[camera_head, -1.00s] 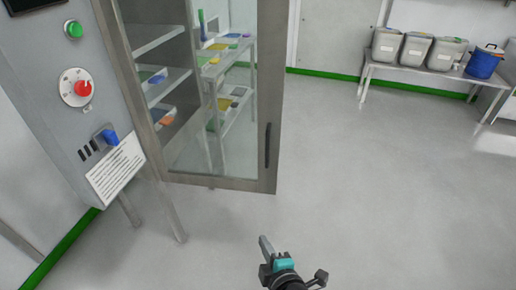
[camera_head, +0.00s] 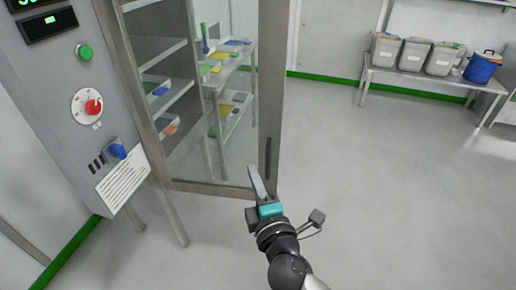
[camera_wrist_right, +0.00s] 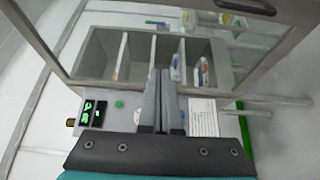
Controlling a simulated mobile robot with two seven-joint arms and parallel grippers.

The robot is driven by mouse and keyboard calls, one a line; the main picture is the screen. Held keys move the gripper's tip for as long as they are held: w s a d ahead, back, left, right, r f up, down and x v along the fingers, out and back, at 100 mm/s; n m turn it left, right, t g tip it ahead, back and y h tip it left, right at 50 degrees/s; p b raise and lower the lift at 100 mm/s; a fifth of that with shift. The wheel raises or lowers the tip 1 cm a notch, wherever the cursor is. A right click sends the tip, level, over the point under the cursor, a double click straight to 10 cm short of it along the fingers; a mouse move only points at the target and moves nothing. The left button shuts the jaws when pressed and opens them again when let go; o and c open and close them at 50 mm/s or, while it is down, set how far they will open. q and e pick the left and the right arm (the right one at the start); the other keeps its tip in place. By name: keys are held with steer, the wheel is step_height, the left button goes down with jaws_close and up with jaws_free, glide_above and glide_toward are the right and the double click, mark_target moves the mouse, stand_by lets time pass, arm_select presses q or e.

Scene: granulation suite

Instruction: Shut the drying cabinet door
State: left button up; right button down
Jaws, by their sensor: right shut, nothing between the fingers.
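The drying cabinet door (camera_head: 271,110) is a glass panel in a steel frame and stands open, swung out from the cabinet (camera_head: 62,75). Its dark vertical handle (camera_head: 268,158) is on the free right edge; the handle also shows at the top of the right wrist view (camera_wrist_right: 247,7). My right gripper (camera_head: 254,170) is shut and empty, its fingertips overlapping the door's lower right frame corner in the head view. I cannot tell whether they touch it. In the right wrist view the shut fingers (camera_wrist_right: 161,75) point towards the open shelves (camera_wrist_right: 143,55). My left gripper is out of view.
The cabinet front carries a green button (camera_head: 84,52), a red knob (camera_head: 93,106), a blue switch (camera_head: 118,151) and a label (camera_head: 123,184). A bench (camera_head: 420,82) with grey bins and a blue drum (camera_head: 482,67) stands back right. Floor right of the door is clear.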

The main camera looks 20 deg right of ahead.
steer(key=w+d+p, duration=0.1)
steer(key=w+d, duration=0.2)
steer(key=w, duration=0.4)
steer(key=shift+w, duration=0.15)
steer(key=shift+d, duration=0.1)
